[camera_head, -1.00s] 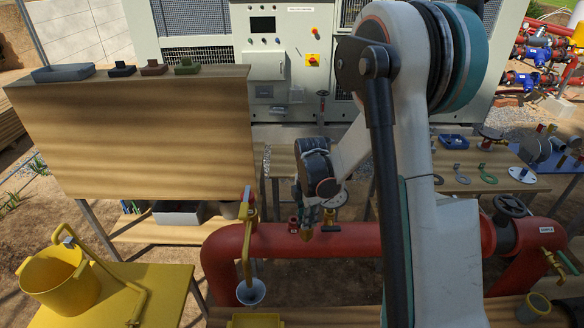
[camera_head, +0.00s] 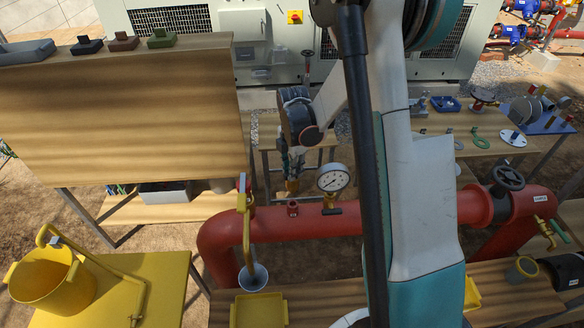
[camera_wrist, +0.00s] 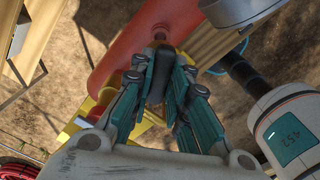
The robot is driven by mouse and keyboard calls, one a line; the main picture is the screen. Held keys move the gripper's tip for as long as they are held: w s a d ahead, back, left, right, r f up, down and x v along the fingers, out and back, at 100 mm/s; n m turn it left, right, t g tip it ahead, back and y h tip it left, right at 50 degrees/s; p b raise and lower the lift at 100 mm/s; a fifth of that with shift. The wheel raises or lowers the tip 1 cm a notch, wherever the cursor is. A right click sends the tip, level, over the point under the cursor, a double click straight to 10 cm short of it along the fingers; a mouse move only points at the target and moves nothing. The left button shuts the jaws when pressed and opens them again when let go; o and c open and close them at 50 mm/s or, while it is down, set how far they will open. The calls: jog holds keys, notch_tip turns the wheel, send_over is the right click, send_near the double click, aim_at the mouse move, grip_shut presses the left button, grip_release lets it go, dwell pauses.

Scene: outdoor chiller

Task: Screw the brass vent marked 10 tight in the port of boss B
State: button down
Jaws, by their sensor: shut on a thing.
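My gripper (camera_head: 291,163) points down beyond the red pipe (camera_head: 285,227) in the head view. No letter is readable on the boss.
A pressure gauge (camera_head: 333,178) stands on the pipe right of the boss. A yellow-handled valve with a funnel (camera_head: 253,275) is left. A yellow tray (camera_head: 258,309) lies on the front bench. A wooden panel (camera_head: 120,110) and yellow bucket (camera_head: 50,278) are further left.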

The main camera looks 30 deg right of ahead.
aim_at(293, 186)
jog(key=shift+f+b, duration=0.1)
jog(key=shift+b, duration=0.25)
jog(key=shift+f+b, duration=0.35)
jog(key=shift+b, duration=0.05)
notch_tip(293, 186, down, 5)
jog(key=b, duration=0.4)
jog(key=shift+b, duration=0.35)
jog(key=shift+f, duration=0.15)
jog(key=shift+f+b, duration=0.35)
jog(key=shift+b, duration=0.15)
jog(key=shift+f+b, duration=0.65)
